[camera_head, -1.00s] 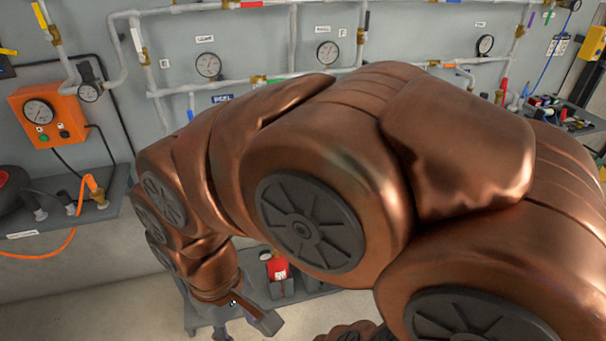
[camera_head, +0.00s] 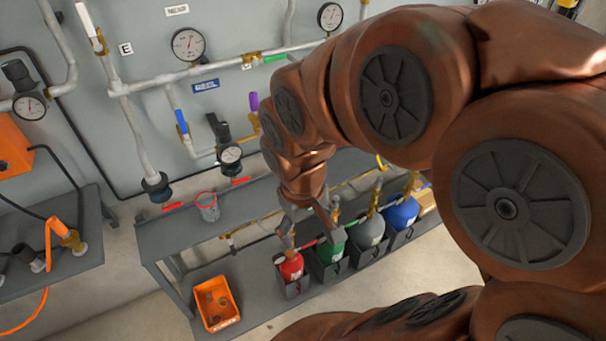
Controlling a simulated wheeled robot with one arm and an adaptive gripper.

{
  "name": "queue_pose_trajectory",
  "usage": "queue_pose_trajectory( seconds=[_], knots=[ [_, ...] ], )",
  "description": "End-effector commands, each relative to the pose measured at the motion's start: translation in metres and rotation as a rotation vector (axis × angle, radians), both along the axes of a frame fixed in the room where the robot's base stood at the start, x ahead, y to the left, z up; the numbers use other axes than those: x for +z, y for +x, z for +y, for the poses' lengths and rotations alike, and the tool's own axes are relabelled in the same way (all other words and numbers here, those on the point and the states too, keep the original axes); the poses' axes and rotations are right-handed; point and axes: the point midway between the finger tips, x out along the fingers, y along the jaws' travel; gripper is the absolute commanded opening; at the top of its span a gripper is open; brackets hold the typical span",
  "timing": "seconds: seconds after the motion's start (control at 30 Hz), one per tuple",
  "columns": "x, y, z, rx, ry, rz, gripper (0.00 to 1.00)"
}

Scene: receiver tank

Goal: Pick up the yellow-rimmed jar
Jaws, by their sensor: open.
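No whole yellow-rimmed jar shows. A small curved yellow edge (camera_head: 380,161) shows just below my arm, on the right part of the bench; it may be a jar's rim, but the arm hides most of it. A clear jar with a red rim (camera_head: 208,207) stands upright on the left part of the bench. My gripper (camera_head: 309,231) points down with its fingers spread, empty as far as I can see. It is in front of the bench edge, over the gas bottles in the picture, left of and lower than the yellow edge.
The grey bench (camera_head: 178,236) runs along the wall under pipes and gauges. Below it, red (camera_head: 291,267), green (camera_head: 331,250), grey (camera_head: 371,232) and blue (camera_head: 402,213) bottles stand in holders. An orange crate (camera_head: 216,303) sits on the lower shelf, left.

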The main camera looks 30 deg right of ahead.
Motion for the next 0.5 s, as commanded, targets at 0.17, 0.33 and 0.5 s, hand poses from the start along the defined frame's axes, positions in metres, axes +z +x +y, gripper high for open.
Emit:
queue_pose_trajectory(
  seconds=[0.17, 0.33, 0.5],
  knots=[
    [-0.049, 0.085, -0.050, 0.012, -0.063, -0.172, 0.95],
    [-0.085, 0.159, -0.092, 0.049, -0.096, -0.338, 0.95],
    [-0.119, 0.225, -0.129, 0.095, -0.104, -0.514, 0.95]
  ],
)
